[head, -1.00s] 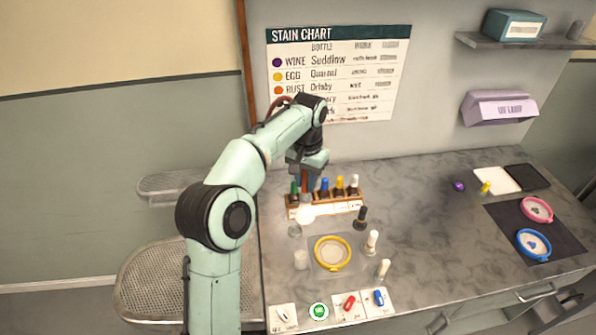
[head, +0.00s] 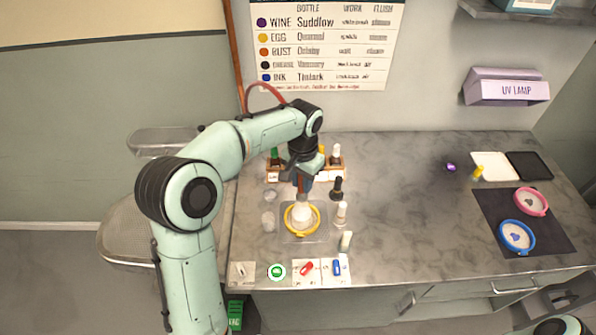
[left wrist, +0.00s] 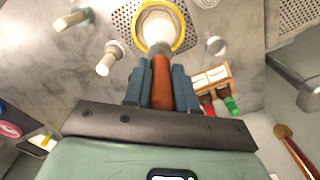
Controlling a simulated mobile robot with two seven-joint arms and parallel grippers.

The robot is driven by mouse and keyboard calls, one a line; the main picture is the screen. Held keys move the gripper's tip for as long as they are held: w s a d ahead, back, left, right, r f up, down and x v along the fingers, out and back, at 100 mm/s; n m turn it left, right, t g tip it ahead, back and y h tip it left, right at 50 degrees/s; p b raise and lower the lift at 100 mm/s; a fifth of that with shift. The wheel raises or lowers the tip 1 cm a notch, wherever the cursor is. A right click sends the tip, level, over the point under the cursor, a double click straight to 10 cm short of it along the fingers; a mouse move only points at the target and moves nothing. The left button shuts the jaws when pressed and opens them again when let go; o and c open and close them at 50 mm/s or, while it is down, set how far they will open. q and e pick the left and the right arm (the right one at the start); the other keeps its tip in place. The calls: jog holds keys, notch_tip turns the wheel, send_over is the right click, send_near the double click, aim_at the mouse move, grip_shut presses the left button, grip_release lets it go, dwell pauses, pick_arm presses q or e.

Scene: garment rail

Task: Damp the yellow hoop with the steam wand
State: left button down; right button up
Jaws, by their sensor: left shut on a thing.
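My left gripper (head: 303,187) is shut on the steam wand's brown handle, which shows between the fingers in the left wrist view (left wrist: 162,82). The wand's pale head (head: 302,213) points down over the yellow hoop (head: 288,226). I cannot tell whether the head touches the cloth. The hoop lies on a pale perforated plate on the counter. My right gripper is not in view.
A bottle rack (head: 273,175) stands behind the wand. A dark bottle (head: 337,188) and pale bottles (head: 341,213) stand right of the hoop. Cards lie in front. Pink (head: 545,204) and blue (head: 531,243) hoops lie on a dark mat at right. The counter's middle is clear.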

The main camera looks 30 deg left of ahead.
aim_at(302, 196)
pick_arm(q)
jog(key=shift+s+d+f, duration=0.1)
jog(key=shift+d+f, duration=0.1)
jog(key=shift+a+f+b, duration=0.1)
jog(key=shift+f+b, duration=0.2)
jog(key=shift+f, duration=0.4)
jog(key=shift+s+f+b, duration=0.1)
jog(key=shift+f+b, duration=0.95)
jog(key=shift+f, duration=1.25)
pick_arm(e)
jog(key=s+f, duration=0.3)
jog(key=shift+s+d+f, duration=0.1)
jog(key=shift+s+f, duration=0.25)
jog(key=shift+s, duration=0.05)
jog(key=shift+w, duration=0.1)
